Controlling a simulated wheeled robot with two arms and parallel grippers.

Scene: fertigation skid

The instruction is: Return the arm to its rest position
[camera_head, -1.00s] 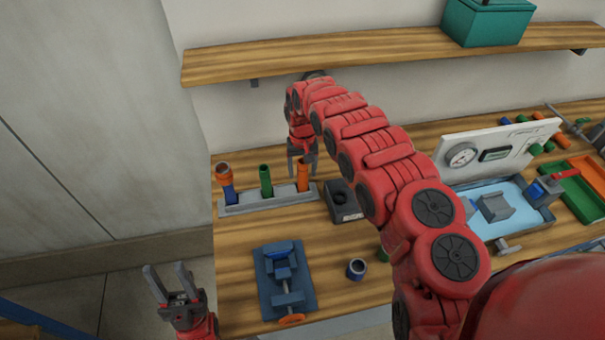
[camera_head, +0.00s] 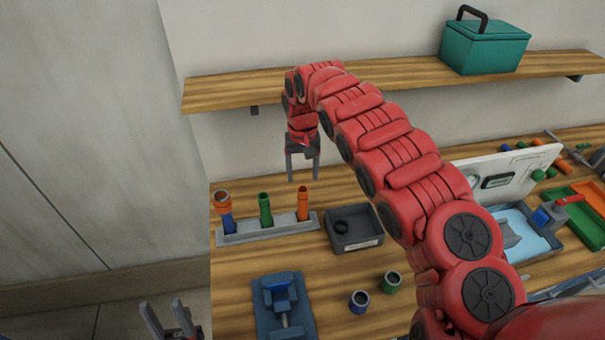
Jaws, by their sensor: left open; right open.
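My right gripper (camera_head: 303,171) hangs open and empty above the back of the wooden bench, fingers pointing down, behind and above the orange tube (camera_head: 303,203). Its red arm (camera_head: 390,150) bends up and across from the lower right, hiding part of the bench. My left gripper (camera_head: 167,322) is open and empty at the bottom edge, left of the bench, with only its fingers and a little of its body in view.
A grey rack (camera_head: 268,231) holds upright tubes. Near it are a dark box (camera_head: 354,238), blue vise (camera_head: 283,305) and two small cups (camera_head: 359,301). A shelf (camera_head: 225,92) with a teal toolbox (camera_head: 484,47) runs above. A blue tray (camera_head: 530,238) lies right.

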